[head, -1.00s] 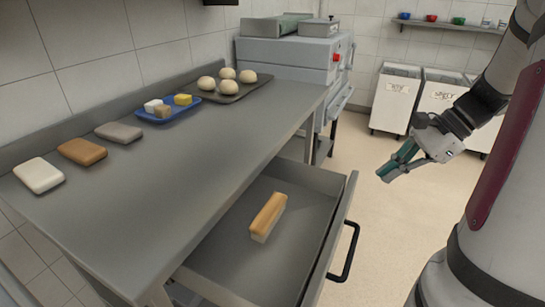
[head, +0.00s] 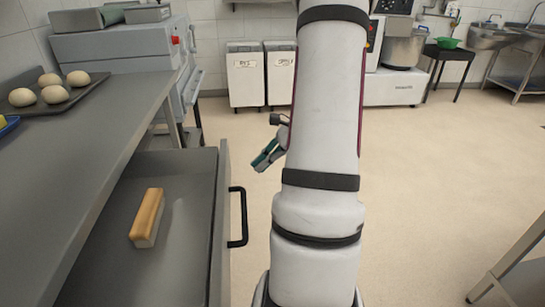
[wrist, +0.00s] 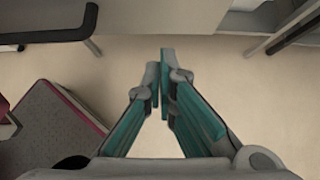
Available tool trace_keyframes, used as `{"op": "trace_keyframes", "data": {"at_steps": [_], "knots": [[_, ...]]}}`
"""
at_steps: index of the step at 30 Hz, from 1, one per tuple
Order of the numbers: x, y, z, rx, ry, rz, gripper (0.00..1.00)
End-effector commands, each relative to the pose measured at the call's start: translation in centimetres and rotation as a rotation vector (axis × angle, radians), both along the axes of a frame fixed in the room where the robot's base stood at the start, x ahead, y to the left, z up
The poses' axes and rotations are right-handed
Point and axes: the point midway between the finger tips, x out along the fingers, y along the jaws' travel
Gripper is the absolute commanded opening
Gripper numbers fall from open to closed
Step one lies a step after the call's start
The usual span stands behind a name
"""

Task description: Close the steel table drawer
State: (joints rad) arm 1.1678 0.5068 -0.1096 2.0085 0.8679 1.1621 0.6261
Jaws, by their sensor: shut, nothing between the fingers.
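The steel table drawer (head: 205,225) is pulled out from under the steel table (head: 60,170) at the left of the head view. A black bar handle (head: 240,217) is on its front panel. A brush with a wooden back and pale bristles (head: 147,217) lies inside the drawer. My gripper (head: 262,163) is shut and empty above the floor, to the right of the drawer's far end and partly hidden by my arm. In the wrist view my gripper (wrist: 162,62) points at the floor. A black handle bar (wrist: 50,36) shows at the top left there, apart from the fingers.
A tray (head: 60,104) of dough balls stands on the table. A grey oven unit (head: 125,45) is beyond it, with two white bins (head: 245,75) farther back. Open floor lies to the right. Another table (head: 520,265) is at the lower right.

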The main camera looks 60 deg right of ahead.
Motion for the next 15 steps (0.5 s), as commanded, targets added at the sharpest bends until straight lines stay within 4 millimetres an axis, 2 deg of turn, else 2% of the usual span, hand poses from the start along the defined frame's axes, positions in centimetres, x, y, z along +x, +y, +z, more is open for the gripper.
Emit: {"op": "trace_keyframes", "data": {"at_steps": [3, 9, 15], "knots": [[1.3, 1.1, -1.8, 0.001, 0.001, 0.003, 0.00], [3.4, 2.7, -1.4, -0.003, -0.001, 0.003, 0.00], [4.2, 3.3, -1.3, -0.001, 0.000, 0.002, 0.00]]}}
